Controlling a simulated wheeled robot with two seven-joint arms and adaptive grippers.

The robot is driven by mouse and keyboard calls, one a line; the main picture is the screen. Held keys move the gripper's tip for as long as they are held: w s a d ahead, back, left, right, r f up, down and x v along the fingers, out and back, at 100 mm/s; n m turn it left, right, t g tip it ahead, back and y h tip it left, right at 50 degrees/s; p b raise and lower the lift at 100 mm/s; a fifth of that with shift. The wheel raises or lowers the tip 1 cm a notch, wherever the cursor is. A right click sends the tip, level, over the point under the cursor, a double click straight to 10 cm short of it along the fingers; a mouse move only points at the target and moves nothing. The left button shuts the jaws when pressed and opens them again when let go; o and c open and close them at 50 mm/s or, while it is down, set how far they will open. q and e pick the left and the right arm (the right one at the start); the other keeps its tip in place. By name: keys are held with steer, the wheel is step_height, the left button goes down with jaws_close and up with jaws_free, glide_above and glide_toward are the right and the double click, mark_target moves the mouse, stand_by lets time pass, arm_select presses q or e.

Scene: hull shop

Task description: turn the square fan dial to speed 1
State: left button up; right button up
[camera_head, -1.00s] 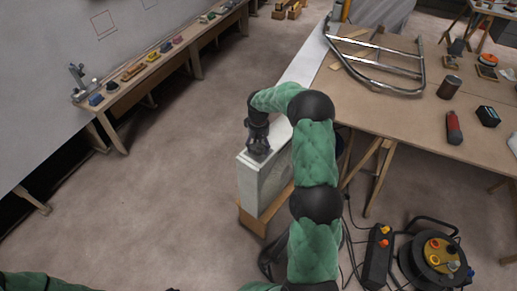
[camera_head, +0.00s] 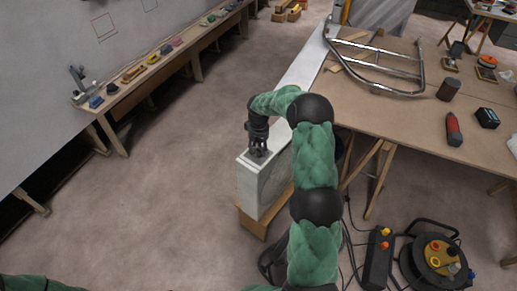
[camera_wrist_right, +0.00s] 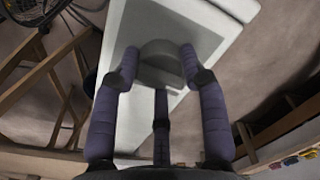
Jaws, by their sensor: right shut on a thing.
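The square fan is a pale, slim box (camera_head: 262,187) standing upright on its edge, its top panel facing up. Its dial (camera_wrist_right: 160,66) is a round grey knob on a grey plate (camera_wrist_right: 205,35), seen in the right wrist view. My right gripper (camera_head: 258,154) points down onto the near end of the top panel. In the right wrist view its fingers (camera_wrist_right: 160,62) are shut on the dial, one on each side and one below. The fingers hide the dial in the head view. I cannot read any speed marks. My left gripper is out of view.
A workbench (camera_head: 400,115) with a metal tube frame (camera_head: 375,72) and a red bottle (camera_head: 453,129) stands right. A cable reel (camera_head: 437,255) and a black control box (camera_head: 378,255) lie on the floor. Floor left of the fan is clear up to a narrow shelf (camera_head: 140,87).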

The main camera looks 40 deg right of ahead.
mark_target(258, 148)
steer(key=m+p, duration=0.1)
steer(key=m, duration=0.3)
steer(key=shift+m+p, duration=0.5)
steer(key=shift+m, duration=1.7)
steer(key=o, duration=1.1)
steer(key=shift+o, duration=0.2)
step_height(258, 148, up, 12)
